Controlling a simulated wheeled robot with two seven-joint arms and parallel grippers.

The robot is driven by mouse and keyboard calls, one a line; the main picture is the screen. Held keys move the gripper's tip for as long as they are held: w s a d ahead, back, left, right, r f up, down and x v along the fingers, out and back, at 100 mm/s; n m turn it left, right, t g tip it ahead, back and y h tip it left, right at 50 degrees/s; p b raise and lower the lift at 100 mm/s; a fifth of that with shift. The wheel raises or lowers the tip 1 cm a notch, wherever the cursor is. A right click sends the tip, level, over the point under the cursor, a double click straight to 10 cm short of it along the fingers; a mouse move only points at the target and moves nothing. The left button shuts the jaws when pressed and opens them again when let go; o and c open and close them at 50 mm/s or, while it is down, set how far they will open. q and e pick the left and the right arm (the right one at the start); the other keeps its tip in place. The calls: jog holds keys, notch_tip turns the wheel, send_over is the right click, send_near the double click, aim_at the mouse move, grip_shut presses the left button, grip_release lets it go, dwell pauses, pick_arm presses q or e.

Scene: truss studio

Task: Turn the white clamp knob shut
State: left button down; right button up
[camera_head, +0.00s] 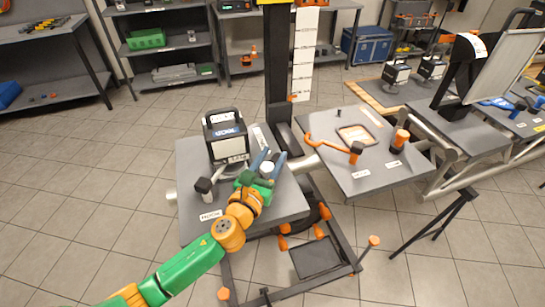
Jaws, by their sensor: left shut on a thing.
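My left gripper (268,160) reaches in over the left grey plate, its blue fingers closed around a small white knob (267,168). Only the knob's top shows between the fingers. The rest of it, and whatever it sits on, is hidden by my green and orange wrist. My right gripper is not in view.
On the left plate (190,150), a black and white lamp-like box (226,138) stands behind my gripper, and a black-topped handle (204,188) stands to its left. The right plate (370,180) holds an orange curved tool (330,145) and an orange-topped cylinder (400,139). A dark upright column (279,70) rises between the plates.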

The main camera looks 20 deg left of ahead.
pick_arm(q)
jog(key=n+y, duration=0.2)
jog(key=y, duration=0.1)
jog(key=shift+a, duration=0.2)
jog(key=shift+a+n+g+y, duration=0.2)
jog(key=shift+n+y, duration=0.45)
jog(key=shift+y, duration=0.35)
jog(key=shift+a+n+g+y, duration=0.2)
jog(key=shift+n+y, duration=0.45)
jog(key=shift+y, duration=0.65)
jog(key=shift+c, duration=2)
grip_release()
